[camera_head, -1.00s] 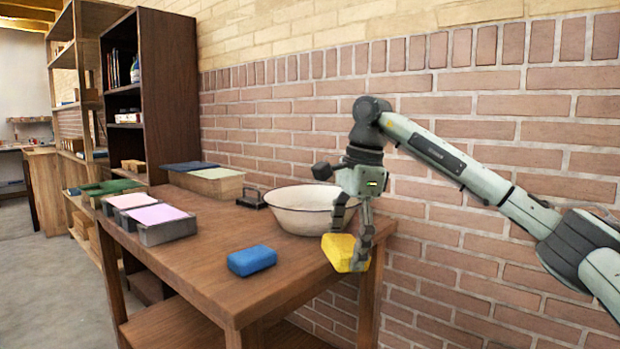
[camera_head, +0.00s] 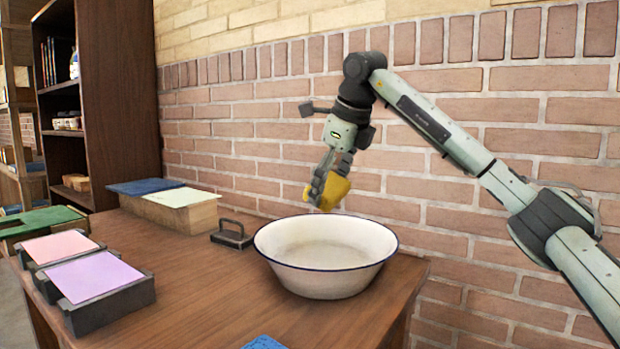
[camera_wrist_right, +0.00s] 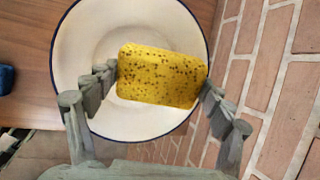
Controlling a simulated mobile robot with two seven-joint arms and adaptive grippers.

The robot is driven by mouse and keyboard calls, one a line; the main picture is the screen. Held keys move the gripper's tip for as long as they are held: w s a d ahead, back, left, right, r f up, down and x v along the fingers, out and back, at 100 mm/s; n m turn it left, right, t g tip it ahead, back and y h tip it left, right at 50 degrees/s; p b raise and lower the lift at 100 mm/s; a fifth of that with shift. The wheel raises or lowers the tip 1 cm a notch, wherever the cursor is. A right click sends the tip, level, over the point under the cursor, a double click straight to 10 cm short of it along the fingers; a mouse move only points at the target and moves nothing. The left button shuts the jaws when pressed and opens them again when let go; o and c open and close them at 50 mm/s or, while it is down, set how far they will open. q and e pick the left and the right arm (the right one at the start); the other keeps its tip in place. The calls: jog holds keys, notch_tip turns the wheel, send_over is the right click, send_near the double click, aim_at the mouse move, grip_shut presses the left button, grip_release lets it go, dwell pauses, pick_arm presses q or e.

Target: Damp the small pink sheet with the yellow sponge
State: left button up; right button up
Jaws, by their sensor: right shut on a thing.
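My right gripper (camera_head: 327,190) is shut on the yellow sponge (camera_head: 338,186) and holds it in the air above the far side of the basin. In the right wrist view the pitted sponge (camera_wrist_right: 162,76) sits between both fingers, over the basin's inside. The small pink sheet (camera_head: 60,246) lies flat on a dark grey block at the left of the table. A lilac sheet (camera_head: 98,276) lies on a like block in front of it. The white enamel basin (camera_head: 330,282) with a blue rim stands at the table's right. My left gripper is not in view.
A dark-handled press (camera_head: 232,234) stands behind and left of the basin. A wooden box (camera_head: 180,215) with blue and pale green sheets is at the back. A blue block (camera_head: 264,342) shows at the lower edge. The table's middle (camera_head: 200,290) is clear; a brick wall stands behind.

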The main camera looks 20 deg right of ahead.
aim_at(332, 187)
jog(key=shift+w, duration=0.3)
jog(key=shift+w+f, duration=0.1)
jog(key=shift+s+f, duration=0.25)
jog(key=shift+f, duration=2.4)
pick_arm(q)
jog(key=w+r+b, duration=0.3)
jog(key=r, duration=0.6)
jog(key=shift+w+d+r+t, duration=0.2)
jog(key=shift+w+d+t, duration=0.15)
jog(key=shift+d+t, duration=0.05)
pick_arm(e)
jog(key=shift+f, duration=2.45)
